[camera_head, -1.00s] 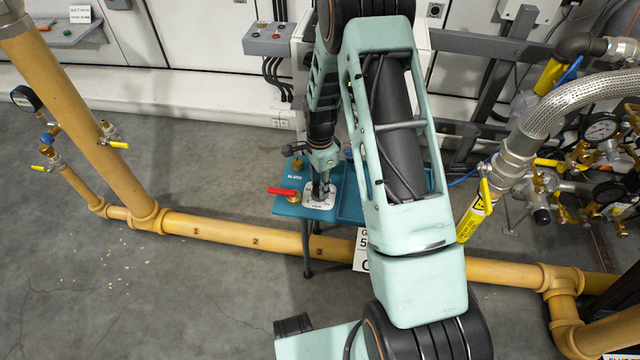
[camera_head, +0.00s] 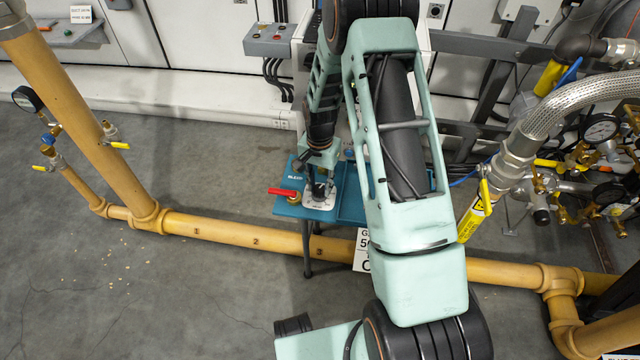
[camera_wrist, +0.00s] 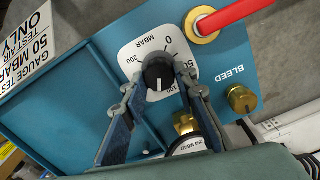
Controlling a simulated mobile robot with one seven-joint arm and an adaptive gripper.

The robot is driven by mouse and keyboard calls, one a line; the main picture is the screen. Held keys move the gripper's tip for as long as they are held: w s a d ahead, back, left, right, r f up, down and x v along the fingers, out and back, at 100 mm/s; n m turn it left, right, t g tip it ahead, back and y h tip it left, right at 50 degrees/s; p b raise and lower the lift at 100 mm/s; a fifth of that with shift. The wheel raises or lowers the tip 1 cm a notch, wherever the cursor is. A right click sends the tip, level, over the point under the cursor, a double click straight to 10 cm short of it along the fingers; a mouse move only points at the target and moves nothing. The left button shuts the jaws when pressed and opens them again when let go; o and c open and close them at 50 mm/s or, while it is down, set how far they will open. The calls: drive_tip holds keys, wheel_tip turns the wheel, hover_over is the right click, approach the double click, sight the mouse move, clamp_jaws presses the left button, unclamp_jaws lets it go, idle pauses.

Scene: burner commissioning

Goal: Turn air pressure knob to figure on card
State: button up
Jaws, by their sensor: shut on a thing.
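The black air pressure knob (camera_wrist: 158,72) sits on a white dial plate (camera_wrist: 131,55) marked 0, 50, 100 and 200 MBAR; any other figures are hidden. Its white line points down in the wrist view, nearest the 100 side; the exact reading is unclear. My gripper (camera_wrist: 162,81) is shut on the knob, one finger on each side. In the head view my gripper (camera_head: 321,180) is over the dial plate (camera_head: 320,204). The card (camera_wrist: 27,48) reads "GAUGE TEST 50 MBAR TEST AIR ONLY"; in the head view the card (camera_head: 362,250) is partly behind my arm.
A red lever (camera_wrist: 226,14) and a brass bleed knob (camera_wrist: 241,99) stand close to the dial on the blue bench (camera_wrist: 95,85). A gauge (camera_wrist: 189,147) lies partly behind my fingers. A yellow pipe (camera_head: 255,239) runs in front.

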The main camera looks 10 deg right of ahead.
drive_tip(key=n, duration=0.5)
drive_tip(key=shift+n, duration=0.3)
drive_tip(key=n+p, duration=0.1)
drive_tip(key=n, duration=0.3)
drive_tip(key=shift+a, duration=0.15)
drive_tip(key=n+p, duration=0.1)
drive_tip(key=n, duration=0.4)
drive_tip(key=shift+r, duration=0.1)
drive_tip(key=shift+n+p, duration=0.4)
drive_tip(key=shift+n, duration=1.6)
drive_tip(key=o, duration=1.2)
drive_tip(key=shift+c, duration=0.2)
